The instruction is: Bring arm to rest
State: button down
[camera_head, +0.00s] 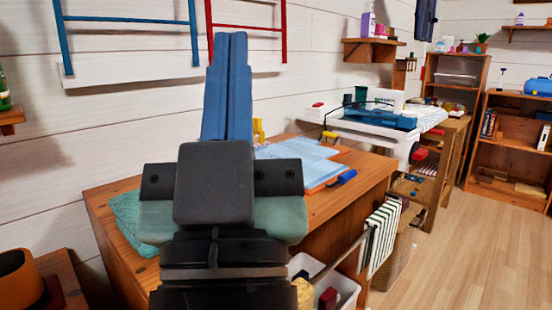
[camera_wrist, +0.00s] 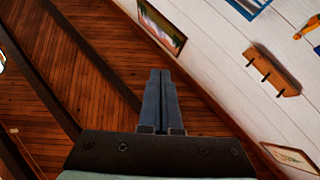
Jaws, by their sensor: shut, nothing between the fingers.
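My gripper (camera_head: 229,70) is raised in the middle of the head view, in front of the white plank wall. Its two blue fingers point up and lie side by side, shut with nothing between them. In the wrist view my gripper (camera_wrist: 160,75) also shows shut and empty. That view faces the dark wooden ceiling (camera_wrist: 60,70) and the upper wall, tilted. My arm hides part of the wooden desk (camera_head: 340,178) behind it.
On the desk lie a teal cloth (camera_head: 128,215), blue papers (camera_head: 300,152) and a blue marker (camera_head: 342,178). A striped towel (camera_head: 383,235) hangs at the desk's right side. A wooden shelf unit (camera_head: 512,150) stands at the far right. The floor (camera_head: 450,255) at right is clear.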

jog(key=s+d+r+m+h+p, duration=0.25)
jog(key=d+r+h, duration=0.2)
jog(key=r, duration=0.35)
notch_tip(320, 180, up, 35)
jog(key=p, duration=3.6)
jog(key=shift+w+d+r+n+t+y, duration=0.15)
jog(key=shift+w+n+t+y, duration=0.15)
jog(key=shift+n+y, duration=0.05)
